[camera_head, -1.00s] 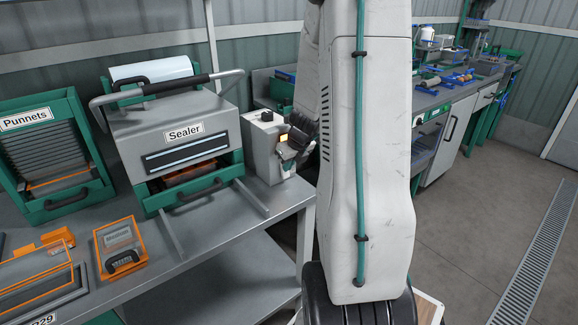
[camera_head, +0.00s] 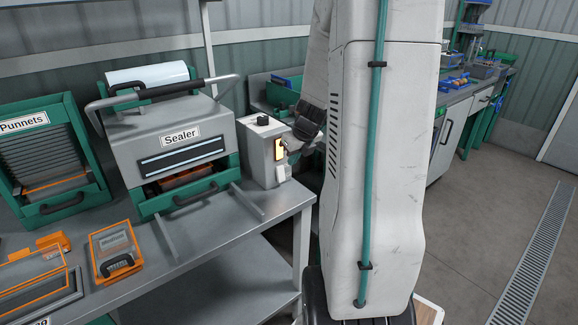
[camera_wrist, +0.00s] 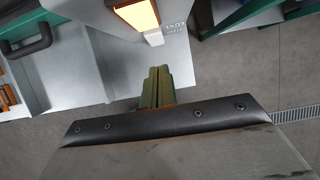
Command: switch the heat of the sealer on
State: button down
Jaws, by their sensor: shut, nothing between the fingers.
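The grey sealer (camera_head: 172,120) stands on the metal bench, with a control box (camera_head: 256,160) at its right. The box has a black knob (camera_head: 263,120) on top and an amber switch (camera_head: 279,149) on its right-hand face. The amber switch glows, and it also shows at the top of the wrist view (camera_wrist: 136,17). A small white piece (camera_head: 281,174) sits below it. My gripper (camera_wrist: 157,85) is shut and empty, its greenish fingers apart from the switch in the picture. In the head view my arm hides much of the gripper.
An orange-framed case (camera_head: 115,252) lies on the bench front, left of the sealer. A green Punnets rack (camera_head: 62,210) stands further left. The floor (camera_head: 480,240) to the right is clear, with a drain grate (camera_head: 535,255).

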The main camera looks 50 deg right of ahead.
notch_tip(320, 180, up, 7)
jog(key=shift+a+f, duration=0.2)
jog(key=shift+a, duration=0.25)
jog(key=shift+s+n, duration=0.1)
jog(key=shift+n, duration=0.2)
